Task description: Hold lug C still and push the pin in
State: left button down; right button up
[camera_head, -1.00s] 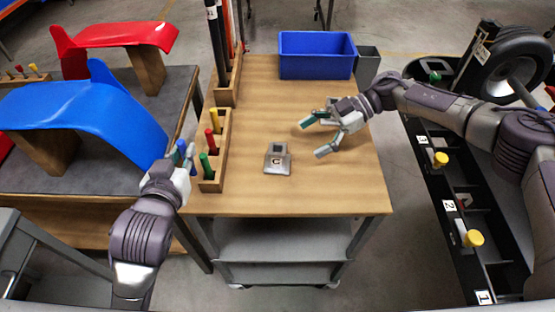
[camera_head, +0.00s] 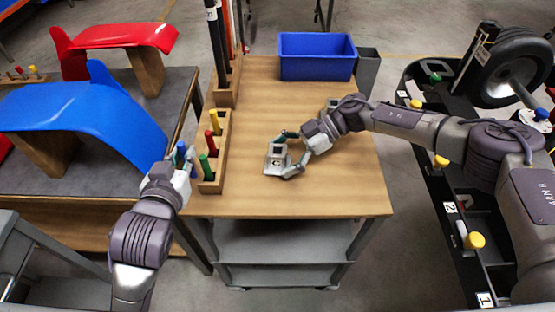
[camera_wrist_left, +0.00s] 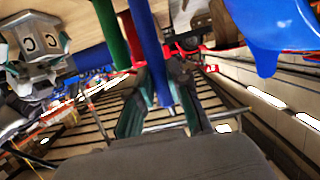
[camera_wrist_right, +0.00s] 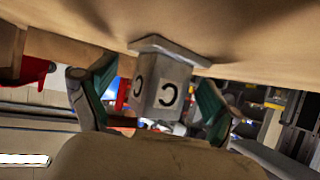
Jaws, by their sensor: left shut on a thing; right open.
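Lug C (camera_head: 275,158), a grey block on a flat plate marked C, stands on the wooden table. It also shows in the left wrist view (camera_wrist_left: 38,45) and the right wrist view (camera_wrist_right: 163,92). My right gripper (camera_head: 289,156) is open, with its fingers on either side of the lug; in the right wrist view gaps show between fingers and block. My left gripper (camera_head: 186,162) is shut on a blue pin (camera_wrist_left: 147,45), beside the pin rack and apart from the lug.
The wooden rack (camera_head: 222,170) holds yellow, red and green pins. A blue bin (camera_head: 317,67) and a grey bin (camera_head: 366,75) stand at the back. Another grey piece (camera_head: 332,103) is partly behind my right arm. The table's front is clear.

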jog(key=shift+c, duration=0.3)
jog(key=c, duration=1.2)
jog(key=shift+o, duration=0.2)
pick_arm(q)
jog(key=shift+w+r, duration=0.1)
jog(key=shift+w+r, duration=0.15)
jog(key=shift+r, duration=0.05)
jog(key=w+d+r+m+h, duration=0.2)
jog(key=w+d, duration=0.1)
jog(key=d, duration=0.6)
jog(key=w+d+r+m+g+h, duration=0.1)
jog(key=w+d+m+h, duration=0.1)
jog(key=d, duration=0.7)
jog(key=shift+w+d+r+h, duration=0.35)
jog(key=shift+w+h, duration=0.25)
jog(key=shift+w, duration=0.1)
